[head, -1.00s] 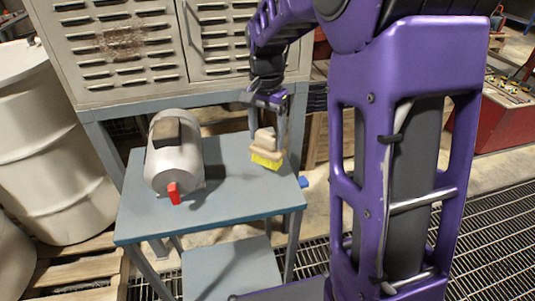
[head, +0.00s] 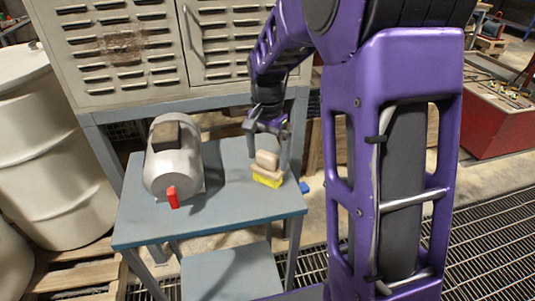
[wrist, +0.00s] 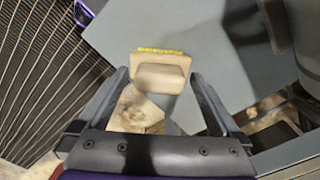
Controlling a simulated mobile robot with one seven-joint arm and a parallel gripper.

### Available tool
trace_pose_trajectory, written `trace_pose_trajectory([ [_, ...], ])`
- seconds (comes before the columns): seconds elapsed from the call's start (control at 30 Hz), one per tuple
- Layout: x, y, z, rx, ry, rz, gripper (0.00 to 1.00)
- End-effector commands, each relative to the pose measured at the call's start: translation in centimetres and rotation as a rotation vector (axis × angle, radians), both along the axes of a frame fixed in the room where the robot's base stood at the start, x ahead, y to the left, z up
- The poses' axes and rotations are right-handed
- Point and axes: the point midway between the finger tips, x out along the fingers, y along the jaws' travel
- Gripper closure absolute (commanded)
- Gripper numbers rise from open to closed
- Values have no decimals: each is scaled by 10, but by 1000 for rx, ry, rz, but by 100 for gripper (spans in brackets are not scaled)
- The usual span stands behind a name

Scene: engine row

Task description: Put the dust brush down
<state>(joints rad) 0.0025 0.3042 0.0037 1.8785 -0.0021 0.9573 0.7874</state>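The dust brush (head: 267,160) has a tan handle block and yellow bristles. It appears to rest bristles down on the right part of the blue-grey table (head: 225,200). My gripper (head: 268,145) is just above it, pointing down, with its fingers spread either side of the handle. In the wrist view, the brush (wrist: 160,73) lies between and beyond the fingertips (wrist: 160,78), with a small gap showing on each side. The gripper looks open and off the brush. The exact contact under the bristles is hidden.
A grey motor (head: 174,165) with a red part (head: 172,197) stands on the table's left. Free tabletop lies between it and the brush. A louvred cabinet (head: 150,45) rises behind. A small blue object (head: 304,187) shows by the table's right edge. White drums (head: 45,150) stand left.

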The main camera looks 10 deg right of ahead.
Motion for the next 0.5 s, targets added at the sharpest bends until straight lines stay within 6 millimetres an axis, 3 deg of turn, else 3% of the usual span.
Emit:
trace_pose_trajectory([
  [0.27,1,0,14,0,-4,0,0],
  [0.5,1,0,63,0,-4,1,0],
])
